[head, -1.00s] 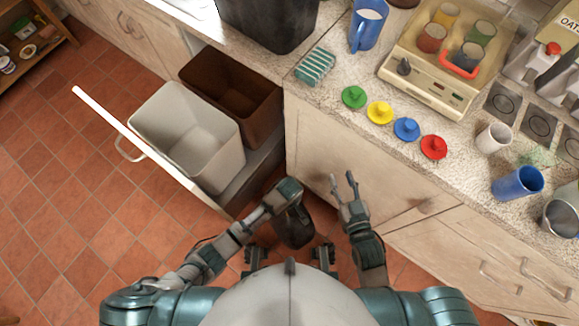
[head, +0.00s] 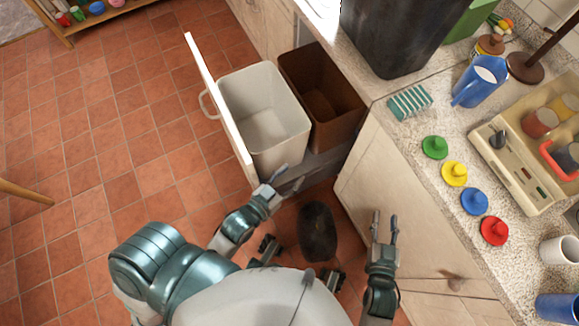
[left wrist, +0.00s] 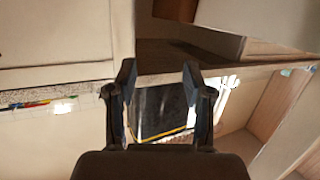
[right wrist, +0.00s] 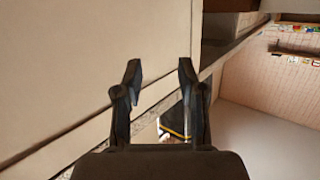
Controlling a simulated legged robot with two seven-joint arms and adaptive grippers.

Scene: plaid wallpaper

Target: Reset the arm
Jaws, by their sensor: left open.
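My left gripper (head: 279,187) is in the middle of the head view, close to the open bin drawer (head: 222,105). Its two fingers are apart and empty, and the left wrist view shows them (left wrist: 160,85) with a gap between. My right gripper (head: 384,226) is to the right, in front of the cabinet front under the counter. Its fingers (right wrist: 158,85) are spread with nothing between them in the right wrist view. Both arms are bent low near my body.
The pulled-out drawer holds a white bin (head: 265,115) and a brown bin (head: 320,95). Tiled floor at left is mostly clear.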

